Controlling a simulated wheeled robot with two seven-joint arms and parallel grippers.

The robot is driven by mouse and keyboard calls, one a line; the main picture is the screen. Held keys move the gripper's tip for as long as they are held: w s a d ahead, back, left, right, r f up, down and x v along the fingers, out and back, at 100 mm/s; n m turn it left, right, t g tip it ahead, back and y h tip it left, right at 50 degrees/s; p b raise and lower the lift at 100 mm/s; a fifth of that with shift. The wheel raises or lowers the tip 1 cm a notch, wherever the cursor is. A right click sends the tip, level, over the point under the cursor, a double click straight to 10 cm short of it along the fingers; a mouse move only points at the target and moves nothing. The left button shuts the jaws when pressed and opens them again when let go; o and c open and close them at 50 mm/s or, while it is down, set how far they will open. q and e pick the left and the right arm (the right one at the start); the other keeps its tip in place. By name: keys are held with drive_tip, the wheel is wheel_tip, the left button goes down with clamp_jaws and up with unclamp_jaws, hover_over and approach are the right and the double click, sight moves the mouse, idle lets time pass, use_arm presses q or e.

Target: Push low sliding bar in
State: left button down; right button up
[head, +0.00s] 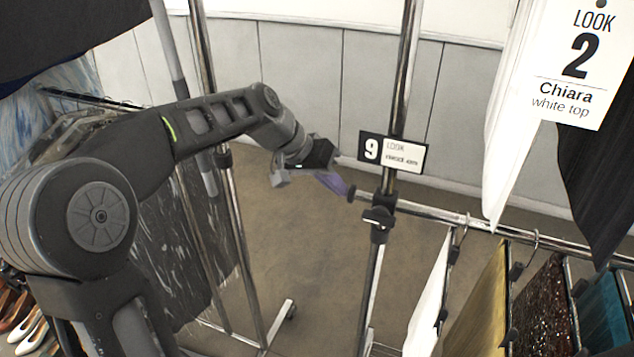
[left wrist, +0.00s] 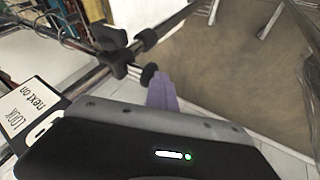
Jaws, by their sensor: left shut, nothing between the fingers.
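The low sliding bar (head: 465,219) is a chrome tube running right from a black clamp (head: 379,216) on an upright post. A short stub with a black end cap (head: 351,193) sticks out left of the clamp. My left gripper (head: 340,188) is shut and empty, its purple fingers pointing at the cap from the left. The fingertips are at or very close to the cap; I cannot tell whether they touch. In the left wrist view the shut fingers (left wrist: 161,80) are beside the cap (left wrist: 148,74), with the clamp (left wrist: 113,48) beyond. My right gripper is not in view.
A "9 LOOK" sign (head: 393,152) is on the post just above the clamp. Several garments, including a gold one (head: 484,300), hang from the low bar. A white top with a "LOOK 2" tag (head: 580,60) hangs at the upper right. Another rack post (head: 235,215) stands behind my arm.

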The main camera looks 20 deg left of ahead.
use_arm(q)
drive_tip(key=shift+d, duration=0.3)
drive_tip(key=b+v, duration=0.1)
drive_tip(key=v, duration=0.7)
drive_tip(key=shift+a, duration=0.25)
drive_tip(key=shift+f, duration=0.1)
